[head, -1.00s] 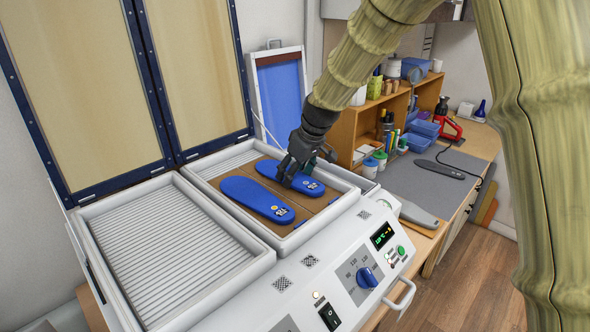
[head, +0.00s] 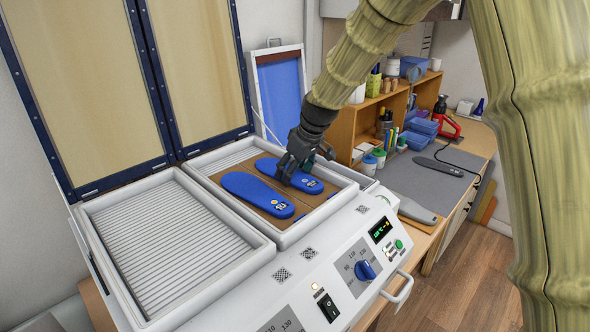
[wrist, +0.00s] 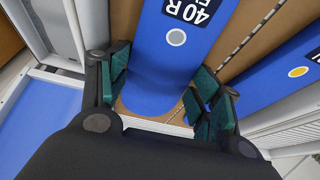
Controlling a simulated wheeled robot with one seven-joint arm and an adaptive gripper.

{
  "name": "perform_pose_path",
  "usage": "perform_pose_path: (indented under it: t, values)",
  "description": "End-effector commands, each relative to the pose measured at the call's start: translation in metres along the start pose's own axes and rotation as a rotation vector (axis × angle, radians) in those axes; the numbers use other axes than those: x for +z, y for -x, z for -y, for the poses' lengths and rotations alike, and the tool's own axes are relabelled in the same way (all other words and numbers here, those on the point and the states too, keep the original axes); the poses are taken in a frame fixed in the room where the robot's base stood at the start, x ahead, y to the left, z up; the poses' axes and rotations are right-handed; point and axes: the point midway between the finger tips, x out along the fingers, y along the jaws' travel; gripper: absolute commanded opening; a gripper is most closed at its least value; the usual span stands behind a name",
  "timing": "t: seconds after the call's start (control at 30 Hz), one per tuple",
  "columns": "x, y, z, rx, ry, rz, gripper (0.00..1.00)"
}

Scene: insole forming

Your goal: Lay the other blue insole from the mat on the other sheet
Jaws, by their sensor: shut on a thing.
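My gripper (head: 300,172) is low over the right tray, shut on the rear blue insole (head: 276,170). In the wrist view my gripper's pads (wrist: 162,88) stand on either side of this insole (wrist: 180,62), which carries a "40 R" label. It lies flat over a brown sheet (wrist: 265,25); whether it touches the sheet is hard to tell. The front blue insole (head: 255,193) lies beside it on a brown sheet (head: 283,220), and it also shows at the right of the wrist view (wrist: 275,78). The grey mat (head: 400,180) has no blue insole in view.
The left tray (head: 170,250) is empty with a ribbed bed. Raised framed lids (head: 85,90) stand behind the trays. A control panel (head: 375,255) is in front. A dark insole-shaped piece (head: 440,167) lies on the mat, with a shelf (head: 360,125) behind it.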

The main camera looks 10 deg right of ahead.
Motion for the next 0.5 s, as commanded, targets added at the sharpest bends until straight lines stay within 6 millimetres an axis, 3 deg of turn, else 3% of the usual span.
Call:
perform_pose_path:
  t: [0.27, 0.3, 0.4, 0.43, 0.5]
  values:
    - [-0.0002, 0.0006, 0.0001, 0.0, 0.0, 0.0, 0.49]
    - [-0.0003, 0.0005, 0.0002, 0.0, 0.0, 0.0, 0.66]
    - [-0.0004, 0.0004, 0.0003, 0.0, 0.0, 0.0, 0.84]
    - [-0.0004, 0.0004, 0.0003, 0.0, 0.0, 0.0, 0.89]
    - [-0.0003, 0.0005, 0.0002, 0.0, 0.0, 0.0, 0.89]
